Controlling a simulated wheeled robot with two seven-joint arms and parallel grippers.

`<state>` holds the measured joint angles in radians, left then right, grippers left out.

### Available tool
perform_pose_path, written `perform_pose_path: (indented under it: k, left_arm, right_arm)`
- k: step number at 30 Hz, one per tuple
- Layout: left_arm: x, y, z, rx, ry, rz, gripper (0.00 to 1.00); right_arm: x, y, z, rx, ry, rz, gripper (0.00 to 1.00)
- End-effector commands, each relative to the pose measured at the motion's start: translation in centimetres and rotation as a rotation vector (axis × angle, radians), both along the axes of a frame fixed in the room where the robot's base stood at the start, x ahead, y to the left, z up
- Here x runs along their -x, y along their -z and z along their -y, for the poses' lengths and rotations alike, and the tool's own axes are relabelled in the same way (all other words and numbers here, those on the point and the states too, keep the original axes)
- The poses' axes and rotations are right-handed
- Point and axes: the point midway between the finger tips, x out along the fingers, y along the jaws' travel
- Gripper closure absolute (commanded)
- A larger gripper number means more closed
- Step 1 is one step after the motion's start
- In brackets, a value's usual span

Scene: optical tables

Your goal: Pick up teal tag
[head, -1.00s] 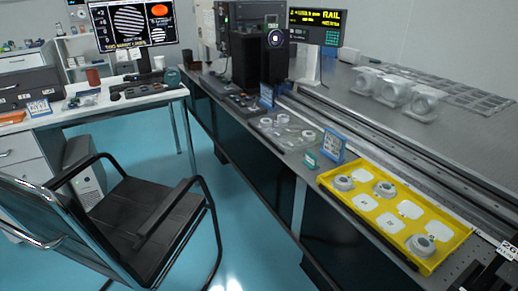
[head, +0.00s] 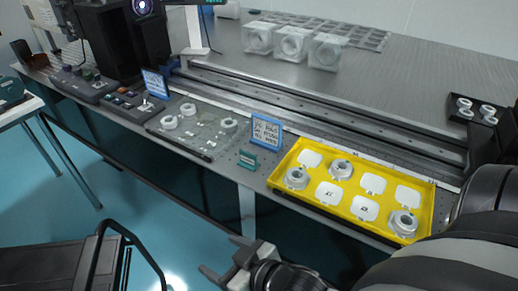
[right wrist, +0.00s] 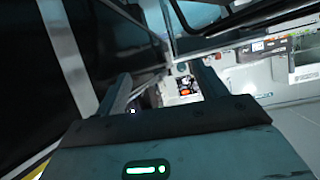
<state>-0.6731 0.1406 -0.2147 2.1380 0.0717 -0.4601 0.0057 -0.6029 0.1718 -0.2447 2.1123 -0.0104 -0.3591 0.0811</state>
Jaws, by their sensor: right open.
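The teal tag (head: 247,160) is a small upright piece near the front edge of the optical table, left of the yellow tray and in front of a blue-framed sign. My right gripper (head: 222,257) is below and in front of the table edge, over the floor side, apart from the tag. Its two fingers are spread with nothing between them. In the right wrist view the open fingers (right wrist: 165,85) also show, and I cannot make out the tag there. My left gripper is not in view.
The yellow tray (head: 433,203) holds ring mounts and white pads. The blue-framed sign (head: 267,131) stands close behind the tag. A clear plate with ring parts (head: 200,136) lies to the left. A long rail (head: 330,126) runs behind. A black chair (head: 65,272) is at lower left.

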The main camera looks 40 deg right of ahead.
Motion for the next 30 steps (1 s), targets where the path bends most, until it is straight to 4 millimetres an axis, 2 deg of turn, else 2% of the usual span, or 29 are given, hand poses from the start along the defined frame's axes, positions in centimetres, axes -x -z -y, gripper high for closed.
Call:
perform_pose_path:
  k: [1,2,4,6,9,11,12,14,15,17,18,20,21,24,27,30]
  left_arm:
    - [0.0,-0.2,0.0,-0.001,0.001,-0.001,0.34]
    - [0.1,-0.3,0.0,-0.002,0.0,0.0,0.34]
    - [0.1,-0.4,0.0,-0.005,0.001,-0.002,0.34]
    - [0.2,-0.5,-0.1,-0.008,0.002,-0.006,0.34]
    - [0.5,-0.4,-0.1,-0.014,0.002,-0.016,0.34]
    - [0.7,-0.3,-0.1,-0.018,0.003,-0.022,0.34]
    - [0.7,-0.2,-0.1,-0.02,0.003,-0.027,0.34]
    - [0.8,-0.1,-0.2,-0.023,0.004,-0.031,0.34]
    - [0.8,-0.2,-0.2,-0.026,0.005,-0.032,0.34]
    - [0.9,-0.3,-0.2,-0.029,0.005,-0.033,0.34]
    - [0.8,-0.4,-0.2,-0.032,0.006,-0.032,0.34]
    - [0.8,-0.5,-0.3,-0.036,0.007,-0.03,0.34]
    - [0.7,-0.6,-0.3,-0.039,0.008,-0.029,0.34]
    - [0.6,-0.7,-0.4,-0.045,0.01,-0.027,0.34]
    - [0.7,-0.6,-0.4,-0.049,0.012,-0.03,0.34]
    - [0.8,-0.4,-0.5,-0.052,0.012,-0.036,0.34]
  right_arm:
    - [-2.7,-2.7,-0.5,0.004,-0.025,0.129,0.29]
    - [-4.2,-4.5,-1.0,0.002,-0.046,0.217,0.29]
    - [-7.5,-9.7,-2.8,-0.009,-0.132,0.455,0.29]
    - [-9.2,-15.2,-5.4,-0.022,-0.285,0.699,0.29]
    - [-9.0,-20.9,-9.5,-0.009,-0.608,0.973,0.29]
    - [-8.1,-22.4,-11.3,0.031,-0.843,1.067,0.29]
    - [-7.5,-22.6,-12.1,0.077,-1.009,1.094,0.29]
    - [-6.9,-21.9,-12.3,0.174,-1.259,1.071,0.29]
    - [-7.0,-21.0,-11.7,0.26,-1.415,1.013,0.29]
    - [-7.8,-19.4,-9.5,0.412,-1.617,0.864,0.29]
    - [-8.7,-18.6,-7.4,0.525,-1.716,0.731,0.29]
    - [-10.4,-17.9,-3.3,0.69,-1.803,0.499,0.29]
    - [-11.6,-18.0,-0.3,0.792,-1.822,0.337,0.29]
    - [-13.9,-19.5,6.9,0.99,-1.766,-0.036,0.29]
    - [-15.0,-21.7,12.3,1.101,-1.652,-0.304,0.29]
    - [-15.3,-23.1,15.3,1.148,-1.566,-0.451,0.29]
